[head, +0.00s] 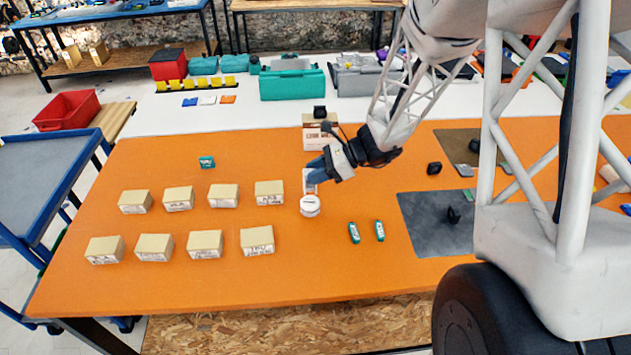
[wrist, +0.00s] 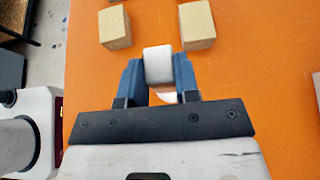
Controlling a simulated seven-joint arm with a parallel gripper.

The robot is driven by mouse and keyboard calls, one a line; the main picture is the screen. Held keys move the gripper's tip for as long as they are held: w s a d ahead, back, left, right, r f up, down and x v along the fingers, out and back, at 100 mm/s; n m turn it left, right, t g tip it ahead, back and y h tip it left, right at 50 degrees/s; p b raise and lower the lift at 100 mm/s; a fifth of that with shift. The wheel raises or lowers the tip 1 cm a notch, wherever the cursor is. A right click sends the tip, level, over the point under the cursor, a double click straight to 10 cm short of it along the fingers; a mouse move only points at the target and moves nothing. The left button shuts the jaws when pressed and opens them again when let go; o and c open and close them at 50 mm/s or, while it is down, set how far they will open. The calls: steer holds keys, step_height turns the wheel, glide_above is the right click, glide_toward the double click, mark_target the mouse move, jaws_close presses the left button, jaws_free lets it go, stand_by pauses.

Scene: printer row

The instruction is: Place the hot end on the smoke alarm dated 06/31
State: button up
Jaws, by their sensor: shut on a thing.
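My gripper (head: 316,178) is low over the middle of the orange table, its blue fingers shut on a white rounded piece (wrist: 158,62). In the head view, a small round white thing (head: 310,206) with a faint dark mark shows just below the fingertips. I cannot tell whether it is joined to the held piece or separate. In the wrist view, a white curved edge (wrist: 167,96) shows between the fingers, behind the held piece. I cannot tell which thing is the hot end or the smoke alarm. No date 06/31 is readable.
Several tan labelled boxes (head: 257,241) stand in two rows at left. Two green-and-white items (head: 379,231) lie at right, beside a dark grey mat (head: 420,238) bearing a small black part (head: 453,215). Another box (head: 316,142) stands behind the gripper. The front table strip is clear.

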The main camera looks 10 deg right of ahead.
steer(key=shift+f, duration=0.15)
steer(key=shift+f, duration=1.65)
steer(key=shift+f, duration=0.15)
steer(key=o, duration=0.9)
steer(key=shift+o, duration=0.2)
steer(key=shift+r, duration=0.2)
steer(key=v, duration=1.2)
steer(key=shift+s, duration=0.1)
